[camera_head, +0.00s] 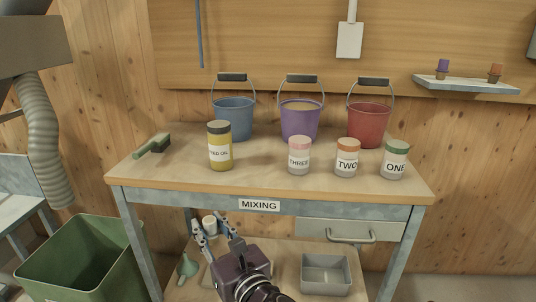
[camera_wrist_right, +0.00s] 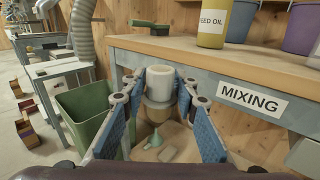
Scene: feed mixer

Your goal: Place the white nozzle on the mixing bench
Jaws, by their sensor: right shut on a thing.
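The white nozzle (camera_head: 210,225) is a small pale cylinder between the fingers of my right gripper (camera_head: 214,232). It also shows in the right wrist view (camera_wrist_right: 160,81), upright, with a tan lower part. My right gripper is shut on it, in front of the mixing bench (camera_head: 190,180) and below the height of its top. The bench has a light wooden top and a blue-grey frame with a MIXING label. My left gripper is not in view.
On the bench stand a green brush (camera_head: 153,145), a feed oil jar (camera_head: 219,150), blue, purple and red buckets (camera_head: 369,125), and jars THREE, TWO and ONE (camera_head: 395,162). The front left of the top is clear. A green bin (camera_head: 85,260) stands left; a grey tray (camera_head: 326,275) sits below.

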